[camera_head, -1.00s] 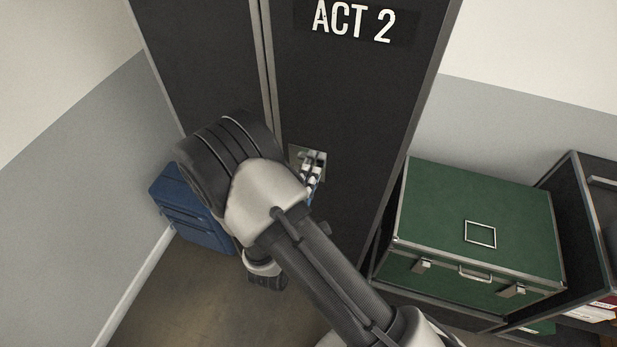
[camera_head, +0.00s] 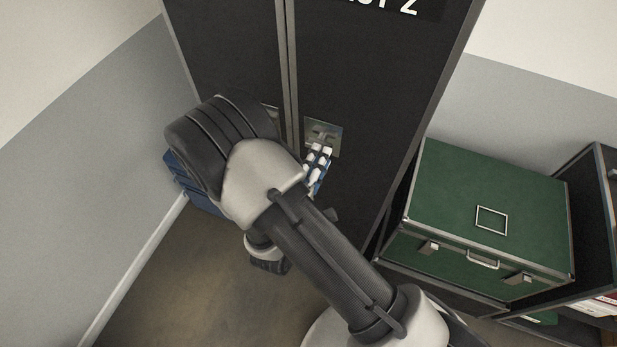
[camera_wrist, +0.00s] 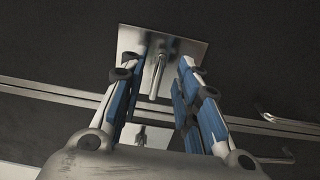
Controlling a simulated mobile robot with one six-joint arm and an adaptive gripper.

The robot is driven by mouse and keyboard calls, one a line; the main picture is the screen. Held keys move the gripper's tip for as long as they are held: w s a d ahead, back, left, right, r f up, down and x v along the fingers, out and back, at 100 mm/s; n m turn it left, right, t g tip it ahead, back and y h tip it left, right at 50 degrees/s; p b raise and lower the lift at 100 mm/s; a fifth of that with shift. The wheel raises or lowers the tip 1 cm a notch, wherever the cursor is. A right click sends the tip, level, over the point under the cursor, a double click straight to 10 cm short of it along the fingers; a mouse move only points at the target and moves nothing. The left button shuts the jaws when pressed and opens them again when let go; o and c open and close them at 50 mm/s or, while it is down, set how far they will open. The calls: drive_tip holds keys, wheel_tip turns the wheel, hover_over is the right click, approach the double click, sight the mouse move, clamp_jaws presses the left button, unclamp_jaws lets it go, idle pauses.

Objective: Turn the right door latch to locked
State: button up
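The right door latch is a square metal plate with a short lever on the dark cabinet's right door. Its plate (camera_head: 331,135) is just above my gripper (camera_head: 319,157) in the head view. In the wrist view the latch lever (camera_wrist: 157,76) lies between the two blue-padded fingers of my gripper (camera_wrist: 157,70). The fingers are apart, with a visible gap on each side of the lever. The lever points from its plate toward the door seam in the wrist view. How far the fingertips are from the plate is hard to tell.
A second metal plate (camera_wrist: 150,134) is across the seam, partly hidden by my gripper. Door handles (camera_wrist: 284,118) show at the wrist view's right. A green case (camera_head: 490,215) stands right of the cabinet, a blue case (camera_head: 192,185) behind my arm at left. Floor is open in front.

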drive_tip(key=v, duration=0.8)
drive_tip(key=shift+s, duration=0.4)
drive_tip(key=shift+a, duration=0.15)
